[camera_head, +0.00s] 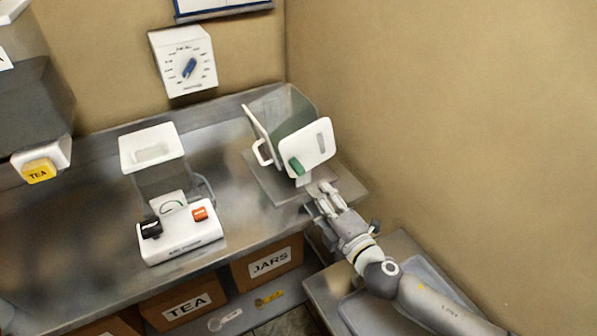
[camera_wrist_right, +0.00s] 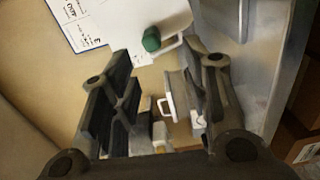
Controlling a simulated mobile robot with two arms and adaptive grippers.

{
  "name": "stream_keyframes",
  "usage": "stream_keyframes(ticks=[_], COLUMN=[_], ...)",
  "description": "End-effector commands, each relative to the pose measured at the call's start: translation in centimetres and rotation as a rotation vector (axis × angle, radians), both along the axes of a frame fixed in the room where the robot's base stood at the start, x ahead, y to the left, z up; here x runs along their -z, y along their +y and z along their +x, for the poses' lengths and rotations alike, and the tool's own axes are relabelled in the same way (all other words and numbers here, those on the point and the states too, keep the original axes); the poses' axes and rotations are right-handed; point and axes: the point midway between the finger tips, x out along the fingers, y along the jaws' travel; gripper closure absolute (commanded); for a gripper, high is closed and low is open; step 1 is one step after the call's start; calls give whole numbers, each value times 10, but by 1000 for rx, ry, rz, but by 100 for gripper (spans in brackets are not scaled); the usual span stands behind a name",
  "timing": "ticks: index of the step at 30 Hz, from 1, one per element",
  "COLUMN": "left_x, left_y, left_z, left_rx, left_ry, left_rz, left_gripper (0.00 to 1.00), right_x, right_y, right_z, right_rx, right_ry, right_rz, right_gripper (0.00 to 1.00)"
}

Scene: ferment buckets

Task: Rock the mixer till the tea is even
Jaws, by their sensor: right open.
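A clear, tilted bin with a white front plate (camera_head: 312,148), a green knob (camera_head: 298,166) and a white side handle (camera_head: 262,153) sits on a metal stand at the counter's right end. I take it to be the mixer; its contents cannot be made out. My right gripper (camera_head: 322,190) is open just below the front plate. In the right wrist view, the open fingers (camera_wrist_right: 158,95) stand with a small white loop (camera_wrist_right: 166,104) showing between them; whether they touch it I cannot tell. The green knob (camera_wrist_right: 151,39) shows beyond them. My left gripper is out of view.
A white-lidded clear hopper (camera_head: 152,148) and a white base (camera_head: 180,236) with black and red controls stand mid-counter. A dial (camera_head: 185,62) hangs on the wall. TEA (camera_head: 187,304) and JARS (camera_head: 269,262) boxes sit below.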

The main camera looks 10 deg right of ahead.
Motion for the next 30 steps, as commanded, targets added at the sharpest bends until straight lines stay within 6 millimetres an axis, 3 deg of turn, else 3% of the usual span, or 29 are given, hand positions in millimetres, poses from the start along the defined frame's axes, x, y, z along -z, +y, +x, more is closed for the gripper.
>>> stream_keyframes(ticks=[9, 15, 23, 30], left_x=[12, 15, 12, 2], left_y=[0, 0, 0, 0], left_z=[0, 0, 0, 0], left_rx=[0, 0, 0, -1], left_ry=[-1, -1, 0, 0], left_rz=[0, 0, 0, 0], left_gripper=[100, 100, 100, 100], right_x=[-1, -4, -7, -8], right_y=[-1, -3, 0, 13], right_z=[2, 3, 12, 48], right_rx=[14, 14, 14, 14], right_ry=[281, 387, 415, 414], right_rz=[815, 1135, 1224, 1219], right_gripper=[57, 57, 57, 57])
